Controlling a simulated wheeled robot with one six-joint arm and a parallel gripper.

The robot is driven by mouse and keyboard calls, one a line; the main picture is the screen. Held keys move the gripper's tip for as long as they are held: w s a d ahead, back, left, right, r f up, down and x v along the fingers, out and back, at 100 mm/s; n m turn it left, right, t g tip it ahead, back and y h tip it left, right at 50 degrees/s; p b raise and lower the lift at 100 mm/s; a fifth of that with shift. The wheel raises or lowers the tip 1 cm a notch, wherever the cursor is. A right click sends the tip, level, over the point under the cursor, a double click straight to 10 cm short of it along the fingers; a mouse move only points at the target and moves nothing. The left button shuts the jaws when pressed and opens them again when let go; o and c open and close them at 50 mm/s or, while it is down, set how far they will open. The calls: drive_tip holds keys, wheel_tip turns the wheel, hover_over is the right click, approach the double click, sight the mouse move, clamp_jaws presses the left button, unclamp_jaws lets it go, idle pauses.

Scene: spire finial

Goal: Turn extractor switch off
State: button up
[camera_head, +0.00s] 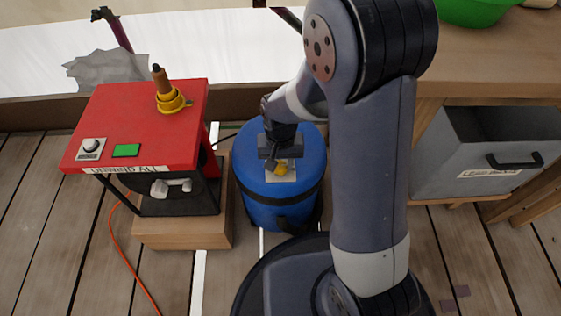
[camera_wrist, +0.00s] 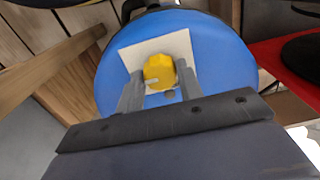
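The extractor is a blue drum (camera_head: 258,190) standing on the plank floor, with a pale square plate (camera_head: 288,175) on its top. A yellow knob (camera_head: 281,169), the switch, sits on that plate. In the wrist view the yellow knob (camera_wrist: 158,72) shows on the pale plate (camera_wrist: 182,45) over the blue lid (camera_wrist: 225,70). My gripper (camera_head: 280,158) points down over the drum. In the wrist view my gripper's fingers (camera_wrist: 160,84) stand apart, one on each side of the knob, with narrow gaps beside it. Fingertip depth relative to the knob is hard to tell.
Left of the drum, a red-topped machine (camera_head: 135,115) with a green button and a dial stands on a wooden block (camera_head: 190,232). An orange cable (camera_head: 120,245) crosses the floor. At right, a wooden bench (camera_head: 480,60) holds a grey drawer (camera_head: 475,150).

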drive_tip(key=c, duration=0.5)
drive_tip(key=shift+n, duration=0.4)
drive_tip(key=n+p, duration=0.2)
drive_tip(key=n, duration=0.1)
drive_tip(key=shift+r, duration=0.1)
drive_tip(key=n+p, duration=0.1)
drive_tip(key=n, duration=0.3)
drive_tip(key=shift+n, duration=0.3)
drive_tip(key=n+p, duration=0.1)
drive_tip(key=n, duration=0.3)
drive_tip(key=shift+p, duration=0.35)
drive_tip(key=n+p, duration=0.1)
drive_tip(key=n, duration=0.4)
drive_tip(key=shift+n, duration=0.4)
